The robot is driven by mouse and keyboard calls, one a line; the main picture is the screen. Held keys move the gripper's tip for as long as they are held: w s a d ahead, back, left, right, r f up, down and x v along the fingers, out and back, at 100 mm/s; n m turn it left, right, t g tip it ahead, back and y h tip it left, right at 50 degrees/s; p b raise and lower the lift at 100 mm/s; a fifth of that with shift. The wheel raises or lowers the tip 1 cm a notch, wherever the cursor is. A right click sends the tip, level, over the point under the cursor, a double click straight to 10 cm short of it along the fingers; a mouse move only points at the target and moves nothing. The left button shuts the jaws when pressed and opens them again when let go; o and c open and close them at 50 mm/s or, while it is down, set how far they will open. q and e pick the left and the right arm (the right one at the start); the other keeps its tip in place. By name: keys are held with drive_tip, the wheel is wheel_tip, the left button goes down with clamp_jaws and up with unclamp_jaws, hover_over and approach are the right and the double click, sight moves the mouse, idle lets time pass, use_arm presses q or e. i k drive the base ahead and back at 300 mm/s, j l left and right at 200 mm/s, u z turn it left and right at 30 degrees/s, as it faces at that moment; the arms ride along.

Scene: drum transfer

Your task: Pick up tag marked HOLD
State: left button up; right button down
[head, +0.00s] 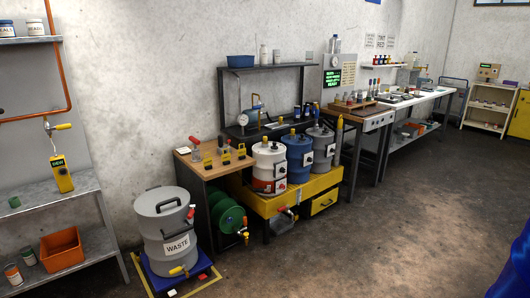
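Three small yellow-and-black tags stand on the wooden bench top: a left tag (208,159), a middle tag (226,157) and a right tag (241,152). Their lettering is too small to read, so I cannot tell which is marked HOLD. Neither of my grippers is in view.
A grey WASTE drum (165,224) stands on a blue base in front of the bench's left end. White (269,166), blue (299,160) and grey (322,148) drums stand on a yellow stand (262,203). A metal shelf (85,245) is at left.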

sight(241, 153)
drive_tip(key=i+l+z, duration=0.25)
drive_tip(key=i, duration=0.7)
drive_tip(key=i+z, duration=0.25)
drive_tip(key=i, duration=0.75)
drive_tip(key=i+u, duration=0.2)
drive_tip(key=i, duration=0.3)
drive_tip(key=i+l+u, duration=0.2)
drive_tip(key=i, duration=0.3)
drive_tip(key=i+l+u, duration=0.2)
drive_tip(key=i, duration=0.25)
drive_tip(key=i+l+u, duration=0.15)
drive_tip(key=i+l, duration=0.15)
drive_tip(key=i, duration=0.15)
